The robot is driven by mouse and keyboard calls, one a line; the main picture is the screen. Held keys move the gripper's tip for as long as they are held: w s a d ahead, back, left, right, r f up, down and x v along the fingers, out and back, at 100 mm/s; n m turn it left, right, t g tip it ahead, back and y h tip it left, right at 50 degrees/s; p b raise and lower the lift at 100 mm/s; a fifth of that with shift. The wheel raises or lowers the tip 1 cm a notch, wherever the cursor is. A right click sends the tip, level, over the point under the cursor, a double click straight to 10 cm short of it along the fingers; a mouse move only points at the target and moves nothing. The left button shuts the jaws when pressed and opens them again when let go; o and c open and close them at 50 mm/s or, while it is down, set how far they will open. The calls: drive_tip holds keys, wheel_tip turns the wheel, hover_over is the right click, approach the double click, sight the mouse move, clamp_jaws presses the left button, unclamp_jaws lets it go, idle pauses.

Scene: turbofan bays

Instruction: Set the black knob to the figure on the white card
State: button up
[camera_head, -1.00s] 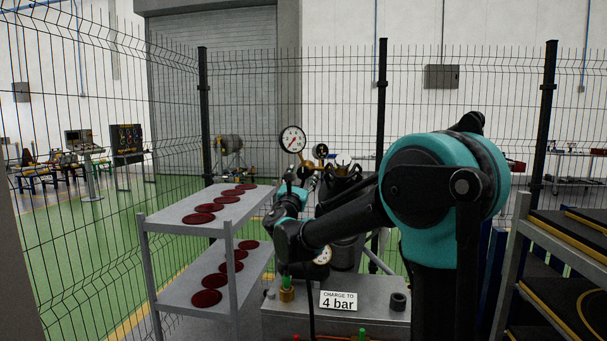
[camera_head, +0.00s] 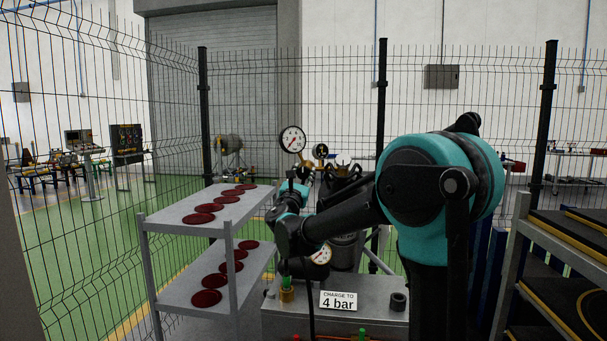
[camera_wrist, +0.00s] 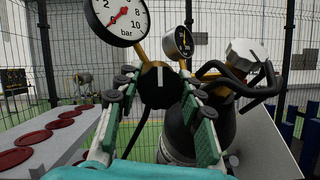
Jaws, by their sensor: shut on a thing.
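The black knob (camera_wrist: 158,88) has a white line pointing up and sits between the fingers of my gripper (camera_wrist: 159,80), which is shut on it. Above it to the left is a large white gauge (camera_wrist: 118,18) marked in bar; its red needle points down and left, toward the low end. The gauge also shows in the head view (camera_head: 292,139). The white card (camera_head: 338,301) reads "CHARGE TO 4 bar" and stands on the grey bench. In the head view my arm largely hides the knob.
A smaller gauge (camera_wrist: 179,41) and a dark cylinder (camera_wrist: 220,125) stand right of the knob. Another gauge (camera_head: 321,255) sits lower. A grey shelf (camera_head: 165,222) with dark red discs stands left, and a rack (camera_head: 515,245) right. Wire fence runs behind.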

drive_tip(key=shift+m, duration=0.5)
drive_tip(key=m+g+h, duration=0.1)
drive_tip(key=m, duration=0.2)
drive_tip(key=m+g+h, duration=0.1)
drive_tip(key=m, duration=0.2)
drive_tip(key=shift+h, duration=0.4)
drive_tip(key=m+g+h, duration=0.1)
drive_tip(key=m+g, duration=0.1)
drive_tip(key=m, duration=0.3)
drive_tip(key=shift+m, duration=0.4)
drive_tip(key=m+g, duration=0.2)
drive_tip(key=m, duration=0.2)
drive_tip(key=shift+d+f+m, duration=0.1)
drive_tip(key=shift+m, duration=0.3)
drive_tip(key=m+g+y, duration=0.1)
drive_tip(key=m, duration=0.3)
drive_tip(key=shift+g, duration=0.3)
drive_tip(key=shift+f+m, duration=0.1)
drive_tip(key=shift+m, duration=0.2)
drive_tip(key=o, duration=1.2)
drive_tip(key=shift+c, duration=0.2)
drive_tip(key=shift+s, duration=0.1)
